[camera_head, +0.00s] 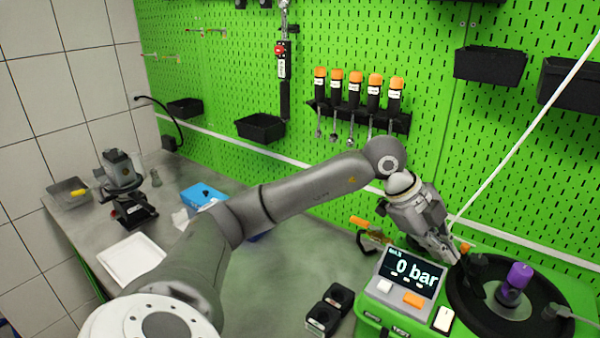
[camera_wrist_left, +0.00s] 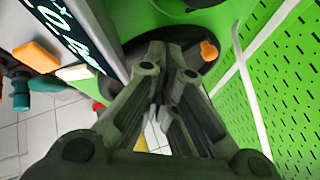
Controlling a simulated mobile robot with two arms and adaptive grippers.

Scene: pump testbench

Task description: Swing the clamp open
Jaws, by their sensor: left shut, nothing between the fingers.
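The clamp cannot be made out for certain. A small orange knob (camera_head: 465,247), perhaps part of it, shows beside a dark piece at the left rim of the round black basin (camera_head: 540,322). The orange knob (camera_wrist_left: 208,50) also shows in the left wrist view, just right of the fingertips. My left gripper (camera_head: 453,258) reaches down from the upper left, close to the knob. In the left wrist view its fingers (camera_wrist_left: 171,50) are together with nothing between them. Whether they touch the dark piece is unclear. My right gripper is not in view.
A pressure display (camera_head: 412,272) reading 0 bar stands left of the basin. A purple-capped part (camera_head: 518,276) stands in the basin. Tools with orange handles (camera_head: 358,88) hang on the green pegboard (camera_head: 230,80). A white tray (camera_head: 131,262) and black holders (camera_head: 328,308) sit on the bench.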

